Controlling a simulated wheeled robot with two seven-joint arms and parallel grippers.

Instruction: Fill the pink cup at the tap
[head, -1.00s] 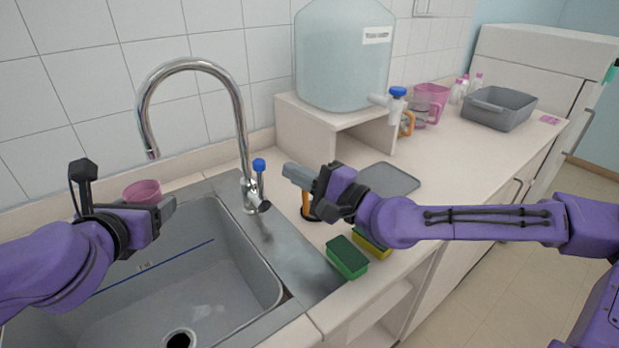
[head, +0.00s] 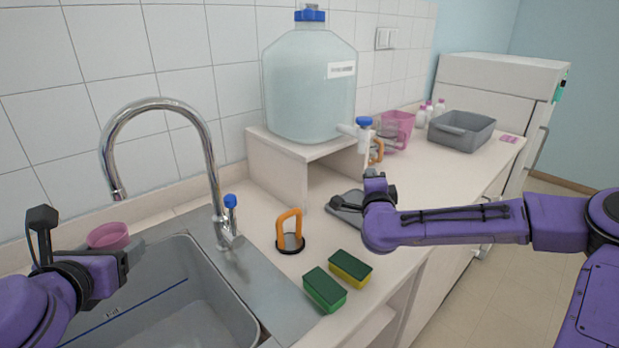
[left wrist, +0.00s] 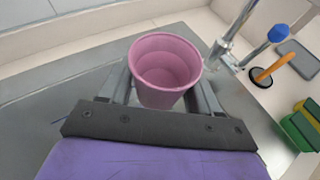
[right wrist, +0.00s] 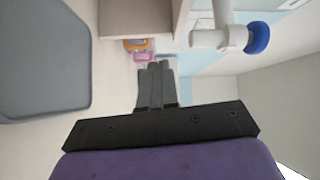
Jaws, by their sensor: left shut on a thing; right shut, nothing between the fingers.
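The pink cup (head: 108,236) is at the left of the head view, just below the spout end of the chrome tap (head: 208,150). The left wrist view shows the cup (left wrist: 165,62) upright between the fingers. My left gripper (head: 128,258) is shut on it. I see no water stream, and cannot tell whether the cup holds water. The tap's blue-topped handle (head: 230,201) stands at its base. My right gripper (head: 374,178) is shut and empty, right of the tap, below the carboy's spigot; its closed fingers show in the right wrist view (right wrist: 155,75).
A large water carboy (head: 308,90) with a blue-topped spigot (head: 364,123) sits on a white stand (head: 320,150). An orange-handled item (head: 289,230), a green sponge (head: 324,290) and a yellow-green sponge (head: 350,268) lie beside the sink (head: 190,285). A grey basin (head: 462,133) stands farther back.

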